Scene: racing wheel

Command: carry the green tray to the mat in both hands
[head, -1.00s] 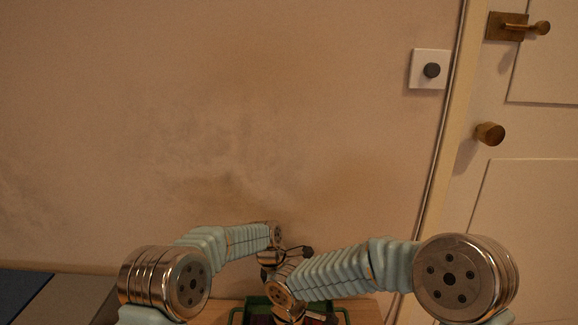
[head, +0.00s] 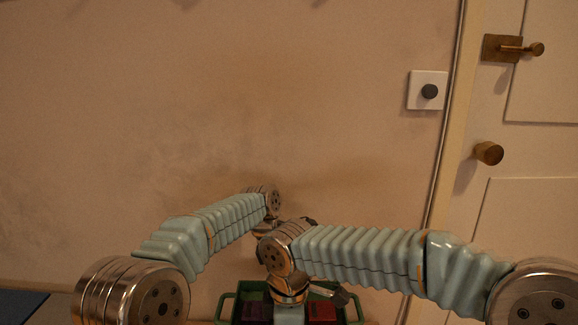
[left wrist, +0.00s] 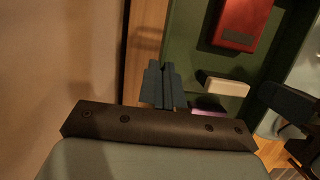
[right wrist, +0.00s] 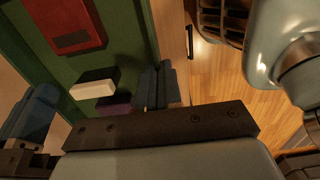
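The green tray (head: 360,308) shows at the bottom of the head view, with looped handles at its ends. It holds a red block (head: 322,311), a purple block (head: 256,310) and a white block (left wrist: 224,86). In the left wrist view, my left gripper (left wrist: 163,70) has its fingers together on the tray's wall-side rim. In the right wrist view, my right gripper (right wrist: 161,68) has its fingers together on the opposite rim. The tray appears lifted off the wooden table. The fingertips' contact is partly hidden. The blue mat (head: 18,305) is at the lower left of the head view.
A plain wall (head: 200,130) stands close behind the tray. A door (head: 530,210) with brass knobs and a wall switch (head: 428,91) are at the right. Wooden floor (right wrist: 218,75) shows beside the tray in the right wrist view.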

